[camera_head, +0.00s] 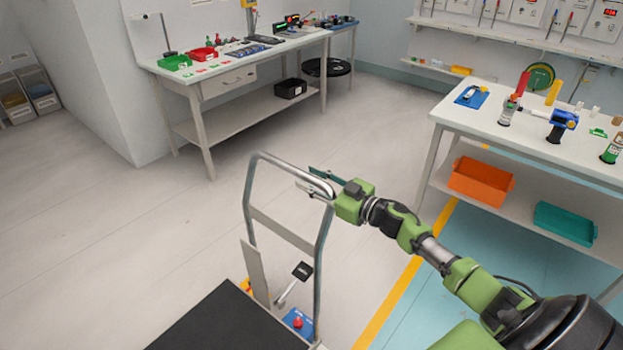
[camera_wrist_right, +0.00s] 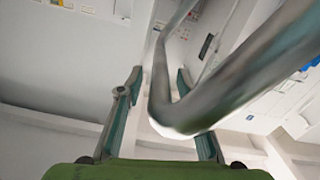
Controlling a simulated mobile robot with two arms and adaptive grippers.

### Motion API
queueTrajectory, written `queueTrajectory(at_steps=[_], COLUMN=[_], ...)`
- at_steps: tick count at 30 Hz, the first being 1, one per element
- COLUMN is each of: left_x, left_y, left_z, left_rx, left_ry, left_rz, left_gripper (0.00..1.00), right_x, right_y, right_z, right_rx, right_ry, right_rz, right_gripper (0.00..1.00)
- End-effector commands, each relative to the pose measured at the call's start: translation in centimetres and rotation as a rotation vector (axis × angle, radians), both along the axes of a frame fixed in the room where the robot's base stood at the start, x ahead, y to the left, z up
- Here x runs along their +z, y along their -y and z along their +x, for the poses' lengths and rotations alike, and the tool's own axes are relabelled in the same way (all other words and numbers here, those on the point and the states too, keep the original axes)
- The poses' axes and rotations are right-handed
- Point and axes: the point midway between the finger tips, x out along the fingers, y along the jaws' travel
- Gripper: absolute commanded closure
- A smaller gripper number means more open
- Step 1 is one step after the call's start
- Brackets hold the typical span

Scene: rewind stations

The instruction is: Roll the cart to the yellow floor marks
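The cart's bent metal push handle (camera_head: 250,190) stands upright in the middle of the head view, beside a dark flat surface (camera_head: 225,325) at the bottom edge. My right gripper (camera_head: 318,186) is at the handle's top right corner. In the right wrist view, its two fingers (camera_wrist_right: 158,85) are spread apart, with the handle tube (camera_wrist_right: 235,90) running between them and a gap visible beside the tube. A yellow floor stripe (camera_head: 405,285) runs along the edge of a blue floor area, right of the cart. My left gripper is out of view.
A workbench (camera_head: 225,105) with tools and red and green bins stands at the back left. A white table (camera_head: 470,118) with an orange bin (camera_head: 480,181) and a teal bin (camera_head: 565,224) on its lower shelf stands right. Pale floor (camera_head: 110,235) left of the cart is clear.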

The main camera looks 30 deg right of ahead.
Motion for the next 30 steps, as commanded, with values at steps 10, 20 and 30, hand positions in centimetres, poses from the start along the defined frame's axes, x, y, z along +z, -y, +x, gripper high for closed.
queueTrajectory(at_steps=[10,20,30], left_x=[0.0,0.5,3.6], left_y=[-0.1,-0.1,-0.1], left_z=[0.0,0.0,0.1], left_rx=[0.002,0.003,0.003], left_ry=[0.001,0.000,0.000], left_rz=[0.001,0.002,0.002], left_gripper=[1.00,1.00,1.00], right_x=[0.0,0.1,0.3], right_y=[0.0,-0.7,-6.4], right_z=[0.0,-0.3,-2.3], right_rx=[0.000,0.002,0.015], right_ry=[0.000,0.000,-0.003], right_rz=[0.000,0.002,0.009], right_gripper=[1.00,1.00,1.00])
